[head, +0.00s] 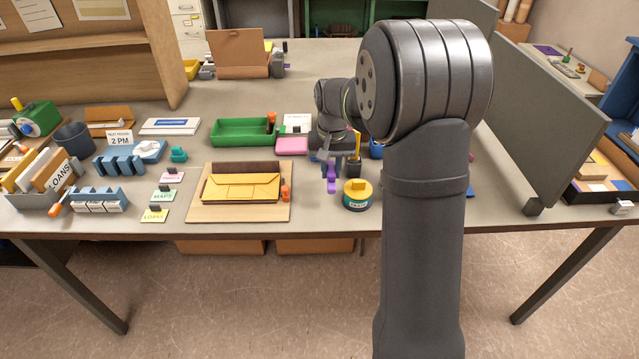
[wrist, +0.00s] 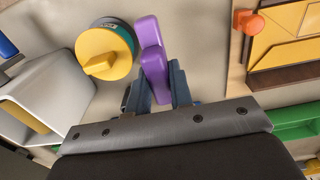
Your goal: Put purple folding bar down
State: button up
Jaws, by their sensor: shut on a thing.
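The purple folding bar (wrist: 150,50) is held between the two fingers of my gripper (wrist: 159,85) in the wrist view. In the head view the purple bar (head: 331,178) hangs below my gripper (head: 328,157), over the front middle of the table. My gripper is shut on the bar near one end. The bar lies between the yellow-topped round teal container and the board with the yellow envelope. I cannot tell whether its lower end touches the table.
The round container (head: 357,195) is close on the right. The board (head: 202,208) with a yellow envelope (head: 241,188) and an orange piece (head: 286,192) is on the left. A green tray (head: 238,143) and pink block (head: 291,146) are behind. A grey panel (head: 545,120) stands at right.

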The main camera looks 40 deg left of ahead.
aim_at(320, 193)
jog(key=a+f, duration=0.1)
jog(key=s+a+f, duration=0.1)
jog(key=shift+s+a, duration=0.1)
jog(key=shift+a, duration=0.3)
jog(key=shift+f, duration=1.95)
jog(key=shift+f, duration=0.1)
jog(key=o, duration=0.9)
jog(key=shift+c, duration=0.2)
notch_tip(320, 193, up, 12)
jog(key=shift+r, duration=0.1)
